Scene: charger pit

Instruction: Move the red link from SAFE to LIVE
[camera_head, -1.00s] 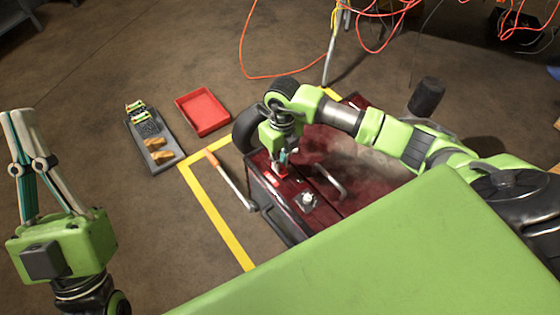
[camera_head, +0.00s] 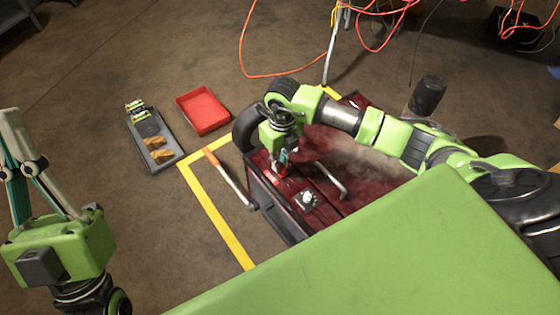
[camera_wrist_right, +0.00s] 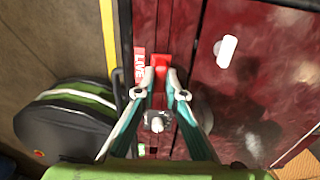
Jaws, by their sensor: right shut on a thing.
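My right gripper (camera_head: 280,160) reaches down onto the near left part of the dark red machine (camera_head: 320,222). In the right wrist view the right gripper (camera_wrist_right: 161,82) is shut on the red link (camera_wrist_right: 160,62), which stands out between its fingertips. A red LIVE label (camera_wrist_right: 139,68) lies just left of the link. The SAFE label is not readable in these views. I cannot tell whether the link is seated or lifted. My left gripper (camera_head: 22,155) is raised at the left edge, partly cut off, away from the machine.
A silver knob (camera_head: 306,199) and a pale handle (camera_head: 332,180) stick up from the machine. A lever with an orange grip (camera_head: 212,157) is at its side. A red tray (camera_head: 205,110) and a grey tray (camera_head: 168,160) with small parts lie on the floor, left of the machine.

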